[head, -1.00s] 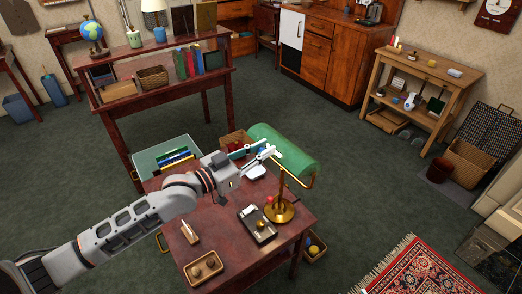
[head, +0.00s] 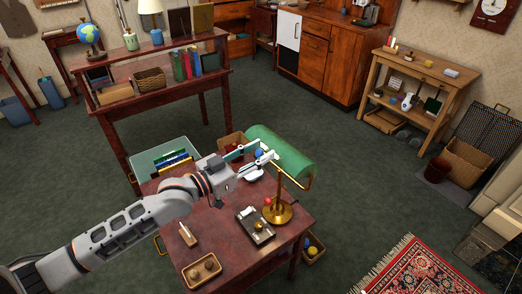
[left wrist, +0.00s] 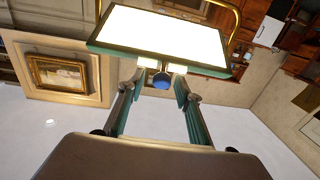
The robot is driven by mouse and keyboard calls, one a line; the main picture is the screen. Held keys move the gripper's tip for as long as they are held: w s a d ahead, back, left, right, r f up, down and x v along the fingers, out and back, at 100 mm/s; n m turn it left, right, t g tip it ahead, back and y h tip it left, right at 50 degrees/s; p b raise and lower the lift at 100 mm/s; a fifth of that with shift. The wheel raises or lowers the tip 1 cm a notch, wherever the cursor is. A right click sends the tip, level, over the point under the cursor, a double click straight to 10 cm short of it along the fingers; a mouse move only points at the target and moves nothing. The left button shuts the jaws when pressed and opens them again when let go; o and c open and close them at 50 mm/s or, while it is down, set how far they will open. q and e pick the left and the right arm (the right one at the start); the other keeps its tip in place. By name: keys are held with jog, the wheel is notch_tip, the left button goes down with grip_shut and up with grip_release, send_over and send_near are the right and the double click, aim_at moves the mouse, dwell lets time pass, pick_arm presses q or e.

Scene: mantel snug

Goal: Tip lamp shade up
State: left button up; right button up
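The lamp has a green half-cylinder shade (head: 284,151), a brass stem and a round brass base (head: 277,212) on a dark red table (head: 215,245). In the left wrist view the shade's lit white underside (left wrist: 165,33) faces the camera, framed by a brass arm. A small blue knob (left wrist: 161,81) sits by the shade's near edge; it also shows in the head view (head: 259,154). My left gripper (head: 258,156) is at the shade's left side. Its fingers are apart, one on each side of the knob, with no clear contact visible. My right gripper is out of view.
A longer table (head: 160,95) stands behind. Open green carpet lies to the right.

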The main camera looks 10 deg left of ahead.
pick_arm(q)
jog(key=v, duration=1.1)
jog(key=shift+s, duration=0.15)
jog(key=s+f+n+g+y, duration=0.1)
jog(key=s+f+y, duration=0.2)
jog(key=f, duration=0.6)
jog(key=s+a+f+n+g+y, duration=0.1)
jog(key=s+f+y, duration=0.2)
jog(key=s+f, duration=0.5)
jog(key=s+a+f+n+y, duration=0.1)
jog(key=s+f+y, duration=0.2)
jog(key=s+f, duration=0.3)
notch_tip(320, 180, down, 5)
jog(key=shift+s+f+n+g, duration=0.1)
jog(key=shift+s+n+g, duration=0.15)
jog(key=shift+n+g, duration=0.15)
jog(key=shift+a, duration=0.1)
